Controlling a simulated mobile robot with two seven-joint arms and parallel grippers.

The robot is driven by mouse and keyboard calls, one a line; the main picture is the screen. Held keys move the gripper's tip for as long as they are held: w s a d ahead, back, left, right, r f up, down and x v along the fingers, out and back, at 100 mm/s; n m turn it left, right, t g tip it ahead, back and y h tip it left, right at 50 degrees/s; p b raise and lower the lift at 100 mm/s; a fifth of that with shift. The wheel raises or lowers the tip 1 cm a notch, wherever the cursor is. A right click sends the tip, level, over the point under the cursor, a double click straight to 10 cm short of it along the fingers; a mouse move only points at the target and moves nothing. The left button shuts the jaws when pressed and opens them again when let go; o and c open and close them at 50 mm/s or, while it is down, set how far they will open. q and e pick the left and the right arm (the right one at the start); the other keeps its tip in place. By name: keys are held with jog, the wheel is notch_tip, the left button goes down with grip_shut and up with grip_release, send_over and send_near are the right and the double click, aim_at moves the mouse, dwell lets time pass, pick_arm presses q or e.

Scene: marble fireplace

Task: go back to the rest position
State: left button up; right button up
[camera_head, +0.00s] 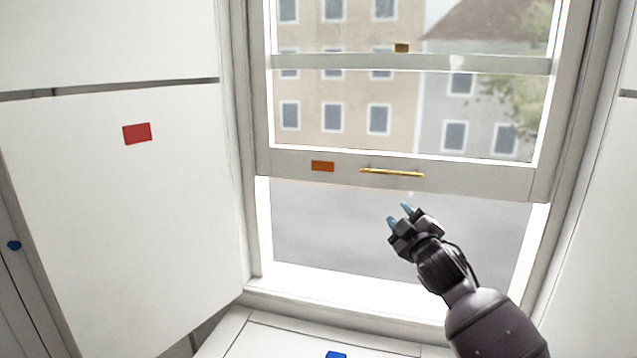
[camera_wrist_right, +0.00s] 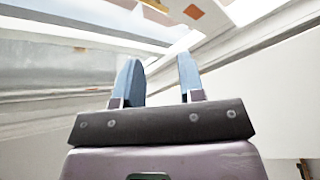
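My right gripper (camera_head: 399,215) is raised in front of the open lower part of the sash window (camera_head: 460,185), just below its bottom rail. Its two blue fingertips are apart with nothing between them; the right wrist view also shows the gripper (camera_wrist_right: 160,75) open and empty. A gold handle (camera_head: 392,173) is on the rail, a little above the fingertips and apart from them. An orange patch (camera_head: 322,166) sits on the rail left of the handle. My left gripper is not in view.
A white panel (camera_head: 120,220) with a red patch (camera_head: 137,133) stands at the left. A blue knob (camera_head: 14,245) is at the far left edge. The white window sill (camera_head: 340,298) lies below the opening. A blue object (camera_head: 336,354) shows at the bottom edge.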

jog(key=s+d+f+m+g+h, duration=0.1)
jog(key=s+d+f+m+g, duration=0.1)
jog(key=s+f, duration=1)
jog(key=s+d+f+m+g+h, duration=0.2)
jog(key=s+f+m, duration=0.4)
jog(key=s+f, duration=0.7)
jog(key=s+d+f+m+g+h, duration=0.1)
jog(key=s+d+f+m+g, duration=0.3)
jog(key=s+f, duration=0.9)
jog(key=s+d, duration=0.1)
jog(key=s, duration=0.2)
jog(key=shift+b, duration=0.4)
